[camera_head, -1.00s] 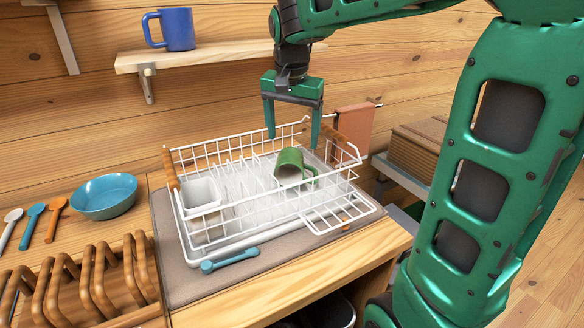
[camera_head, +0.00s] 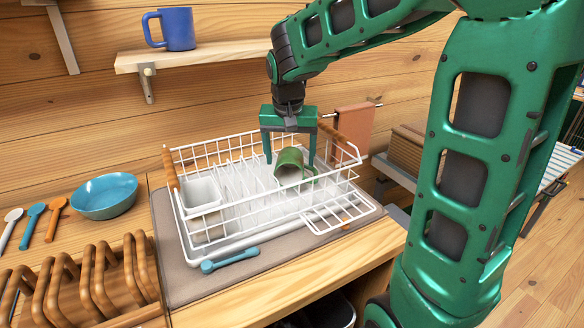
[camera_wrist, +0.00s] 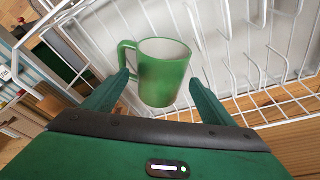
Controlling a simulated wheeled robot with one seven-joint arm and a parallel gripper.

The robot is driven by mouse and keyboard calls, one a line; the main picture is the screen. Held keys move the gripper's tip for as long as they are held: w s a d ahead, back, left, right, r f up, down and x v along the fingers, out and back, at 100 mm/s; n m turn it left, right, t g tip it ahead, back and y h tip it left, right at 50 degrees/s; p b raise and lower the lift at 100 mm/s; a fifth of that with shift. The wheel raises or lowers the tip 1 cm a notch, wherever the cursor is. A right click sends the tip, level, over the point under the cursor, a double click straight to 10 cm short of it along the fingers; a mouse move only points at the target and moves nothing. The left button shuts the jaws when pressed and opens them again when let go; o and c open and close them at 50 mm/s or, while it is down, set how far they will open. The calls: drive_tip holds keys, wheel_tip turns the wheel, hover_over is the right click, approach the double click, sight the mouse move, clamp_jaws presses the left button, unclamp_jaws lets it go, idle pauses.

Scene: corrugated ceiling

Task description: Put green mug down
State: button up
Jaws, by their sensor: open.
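My gripper (camera_head: 290,162) is open above and behind the mug in the head view. In the wrist view my gripper (camera_wrist: 158,80) has its fingers spread on either side of the mug's lower part. Whether a finger touches the mug is unclear.
A white cutlery holder (camera_head: 203,196) stands in the rack's left part. A blue bowl (camera_head: 105,195), spoons (camera_head: 34,222) and a wooden rack (camera_head: 85,283) are to the left. A blue mug (camera_head: 177,29) stands on the wall shelf (camera_head: 205,57). An orange towel (camera_head: 354,122) hangs behind.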

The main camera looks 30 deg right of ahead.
drive_tip(key=shift+x, duration=1.6)
drive_tip(key=c, duration=1.4)
drive_tip(key=shift+c, duration=0.3)
drive_tip(key=shift+r, duration=0.15)
